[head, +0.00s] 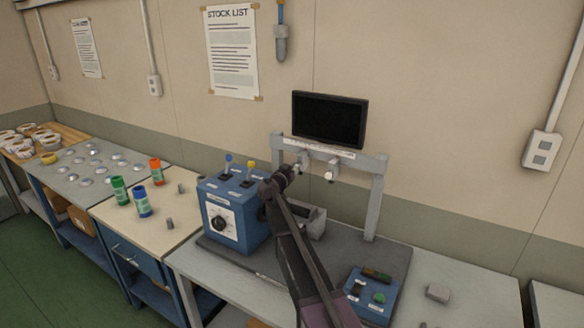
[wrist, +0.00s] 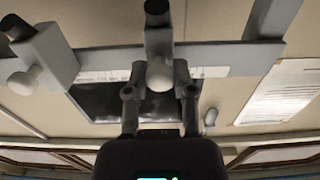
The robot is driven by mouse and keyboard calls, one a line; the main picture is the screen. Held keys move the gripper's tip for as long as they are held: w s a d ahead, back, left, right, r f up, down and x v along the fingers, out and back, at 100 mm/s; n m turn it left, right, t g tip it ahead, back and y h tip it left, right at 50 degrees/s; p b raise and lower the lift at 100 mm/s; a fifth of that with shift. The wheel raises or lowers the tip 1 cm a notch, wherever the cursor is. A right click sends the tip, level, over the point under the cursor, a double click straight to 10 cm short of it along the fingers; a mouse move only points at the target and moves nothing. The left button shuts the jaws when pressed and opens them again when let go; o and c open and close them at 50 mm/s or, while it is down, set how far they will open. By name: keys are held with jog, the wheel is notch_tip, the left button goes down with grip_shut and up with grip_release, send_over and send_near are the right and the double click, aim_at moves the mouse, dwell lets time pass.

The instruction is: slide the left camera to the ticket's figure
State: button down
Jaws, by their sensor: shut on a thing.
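The left camera is a grey block on the gantry's crossbar; in the wrist view, which is turned over, the left camera (wrist: 158,43) is at centre with a black end and a pale round knob (wrist: 160,77). My gripper (wrist: 160,92) is shut on that knob, one finger on each side. In the head view my gripper (head: 296,170) is at the left camera and covers much of it. The right camera (head: 334,163) hangs a little to the right; it is at left in the wrist view (wrist: 45,55). A white scale strip (head: 318,147) runs along the crossbar; its figures are unreadable. I see no readable ticket.
A dark monitor (head: 329,119) stands behind the crossbar. A blue control box (head: 233,215) with a dial stands left of my arm. A blue button panel (head: 372,297) lies front right. The gantry's right post (head: 375,200) bounds the crossbar.

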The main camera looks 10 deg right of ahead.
jog(key=shift+w, duration=0.1)
jog(key=shift+c, duration=2.3)
grip_release()
jog(key=v, duration=1.2)
